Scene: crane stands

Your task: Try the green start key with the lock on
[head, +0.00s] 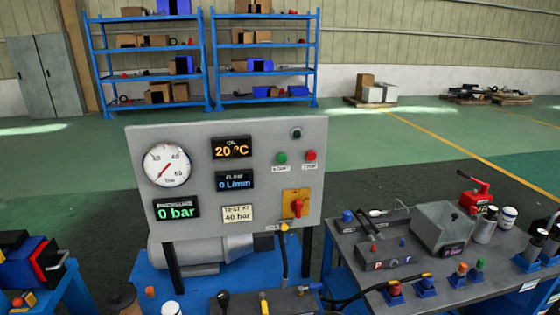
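The green start key (281,158) sits on the upright grey control panel (240,125), with a small label below it. A red stop key (310,155) is to its right. Below them a red rotary handle (296,207) sits on a yellow-orange plate (291,195), its grip roughly upright. Whether a padlock hangs on that handle is too small to tell. A dark round lamp (296,133) above the keys looks unlit. The displays read 20 °C (231,147), 0 L/min (235,180) and 0 bar (177,208). My gripper is not in view.
A blue bench with a grey motor (190,252) stands below the panel. A black hose (375,289) runs between the benches. Blue shelves (265,55) stand behind across open floor.

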